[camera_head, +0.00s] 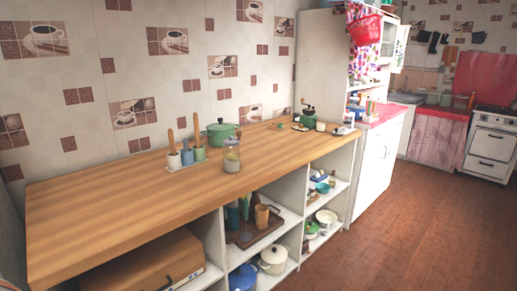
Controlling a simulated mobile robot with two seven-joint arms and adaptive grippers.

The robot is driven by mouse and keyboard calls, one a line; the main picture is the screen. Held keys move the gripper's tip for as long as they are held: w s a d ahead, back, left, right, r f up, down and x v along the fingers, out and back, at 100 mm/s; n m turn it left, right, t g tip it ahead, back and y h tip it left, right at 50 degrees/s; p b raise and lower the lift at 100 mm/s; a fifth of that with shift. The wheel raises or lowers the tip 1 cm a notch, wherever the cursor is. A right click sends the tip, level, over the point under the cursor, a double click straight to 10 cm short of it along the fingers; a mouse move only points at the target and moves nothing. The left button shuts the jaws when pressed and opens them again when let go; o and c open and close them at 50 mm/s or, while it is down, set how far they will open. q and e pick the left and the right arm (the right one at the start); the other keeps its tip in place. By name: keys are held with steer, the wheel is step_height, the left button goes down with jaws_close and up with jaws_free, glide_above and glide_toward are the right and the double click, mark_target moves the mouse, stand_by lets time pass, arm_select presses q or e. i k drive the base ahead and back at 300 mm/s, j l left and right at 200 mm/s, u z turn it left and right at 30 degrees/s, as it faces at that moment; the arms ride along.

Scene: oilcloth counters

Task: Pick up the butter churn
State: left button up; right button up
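No object is clearly recognisable as the butter churn at this size. A glass jar (232,161) with a light lid stands upright on the wooden counter (120,208), near its front edge. Behind it to the left are a white cup (174,161), a blue cup (187,157) and a green cup (199,154), each with an upright wooden stick, on a pale tray (188,165). A green device (308,118) with a dark top, like a hand grinder, stands at the counter's far end. Neither of my grippers is in view.
A green pot (220,134) stands behind the jar by the tiled wall. The counter's left half is bare. Open shelves below hold a wooden box (135,268), a white pot (272,260) and dishes. A white cabinet (374,165) stands beyond. The brown floor (400,235) is clear at right.

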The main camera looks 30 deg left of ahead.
mark_target(231, 149)
steer(key=i+l+z, duration=0.1)
steer(key=i+z, duration=0.25)
steer(key=i, duration=1.05)
steer(key=i+u, duration=0.35)
steer(key=i, duration=0.2)
steer(key=i+l+u, duration=0.25)
steer(key=i+u, duration=0.15)
steer(key=i, duration=0.15)
